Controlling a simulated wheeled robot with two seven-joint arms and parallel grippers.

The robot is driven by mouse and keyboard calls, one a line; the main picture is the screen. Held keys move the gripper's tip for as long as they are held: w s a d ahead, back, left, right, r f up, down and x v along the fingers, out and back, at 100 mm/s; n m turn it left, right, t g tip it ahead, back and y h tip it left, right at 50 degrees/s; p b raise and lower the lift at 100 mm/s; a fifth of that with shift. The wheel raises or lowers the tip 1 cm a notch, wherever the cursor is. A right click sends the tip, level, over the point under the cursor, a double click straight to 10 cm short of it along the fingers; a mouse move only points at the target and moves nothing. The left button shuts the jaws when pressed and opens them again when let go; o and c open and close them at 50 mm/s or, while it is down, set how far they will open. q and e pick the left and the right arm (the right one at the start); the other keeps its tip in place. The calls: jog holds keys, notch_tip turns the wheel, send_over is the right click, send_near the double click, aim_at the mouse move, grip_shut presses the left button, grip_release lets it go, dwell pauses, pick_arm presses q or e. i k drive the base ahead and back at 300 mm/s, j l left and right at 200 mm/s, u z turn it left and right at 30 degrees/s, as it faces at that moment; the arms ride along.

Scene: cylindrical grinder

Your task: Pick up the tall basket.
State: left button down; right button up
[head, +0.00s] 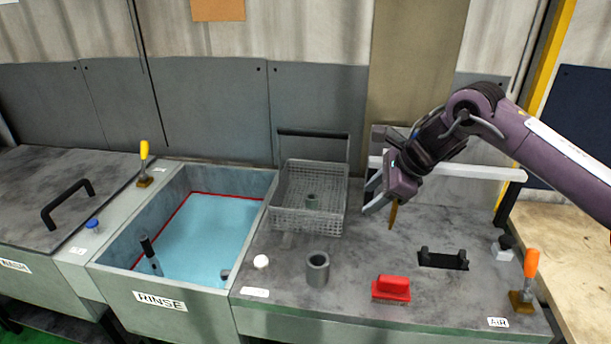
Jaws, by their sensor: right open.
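The tall basket (289,219) is a grey wire-mesh basket with a high dark handle bar (313,133) across its back. It stands upright on the grey worktop, right of the rinse tank. A small grey-green ring-like part (312,201) shows inside it. My right gripper (370,197) is open and just right of the basket, with its fingers pointing left and down. It appears apart from the basket and its jaws look empty. My left gripper is out of view.
The rinse tank (178,291) holds blue liquid. A grey cylinder (317,269), white ball (261,262), red brush (391,289) and black holder (443,259) are on the worktop (350,315). An orange-handled lever (530,265) stands at the right. A white bar (455,170) runs behind my right gripper.

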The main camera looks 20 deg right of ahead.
aim_at(288, 211)
jog(key=i, duration=1.25)
